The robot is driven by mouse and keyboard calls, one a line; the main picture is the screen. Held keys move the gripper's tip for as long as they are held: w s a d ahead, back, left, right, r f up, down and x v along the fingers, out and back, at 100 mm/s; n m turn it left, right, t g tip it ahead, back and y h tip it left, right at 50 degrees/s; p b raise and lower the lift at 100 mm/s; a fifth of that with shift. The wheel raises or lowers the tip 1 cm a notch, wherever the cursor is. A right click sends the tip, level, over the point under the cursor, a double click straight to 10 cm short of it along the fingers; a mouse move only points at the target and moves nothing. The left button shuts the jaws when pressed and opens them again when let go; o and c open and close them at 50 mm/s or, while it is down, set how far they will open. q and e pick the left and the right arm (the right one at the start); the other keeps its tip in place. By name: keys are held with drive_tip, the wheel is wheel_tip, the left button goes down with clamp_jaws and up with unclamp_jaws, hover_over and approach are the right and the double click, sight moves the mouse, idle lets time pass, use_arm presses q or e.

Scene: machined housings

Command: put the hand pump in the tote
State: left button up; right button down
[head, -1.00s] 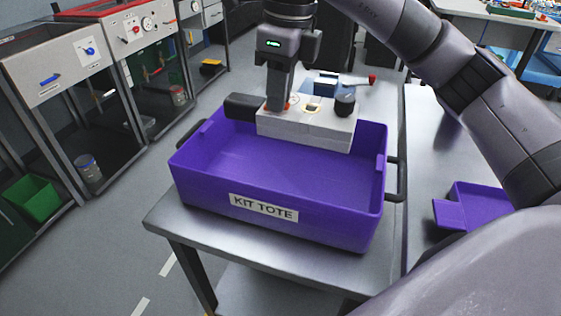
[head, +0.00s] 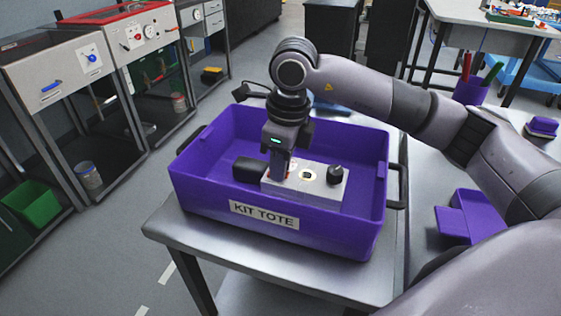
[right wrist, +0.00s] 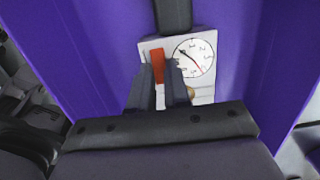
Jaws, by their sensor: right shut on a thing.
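The hand pump (head: 326,187) is a pale block with a black handle at its left end, a dial on top and a black knob at its right. It is inside the purple kit tote (head: 330,234), below the rim. The front wall hides its lower part, so I cannot tell whether it touches the floor. My right gripper (head: 279,174) points down, shut on the pump. In the right wrist view the fingers (right wrist: 158,80) are at the pump's red part, beside the white dial (right wrist: 193,57). My left gripper is not in view.
The tote stands on a steel table (head: 250,262) with bare metal along its front. A small purple holder (head: 468,214) is to the right. A purple cup (head: 469,91) with markers stands farther back. Test cabinets (head: 62,75) line the left.

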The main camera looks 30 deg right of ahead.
drive_tip(key=c, duration=1.1)
unclamp_jaws()
drive_tip(key=shift+r, duration=0.15)
wheel_tip(320, 180, up, 12)
drive_tip(key=s, duration=0.1)
drive_tip(key=shift+s+d, duration=0.15)
drive_tip(key=shift+d, duration=0.2)
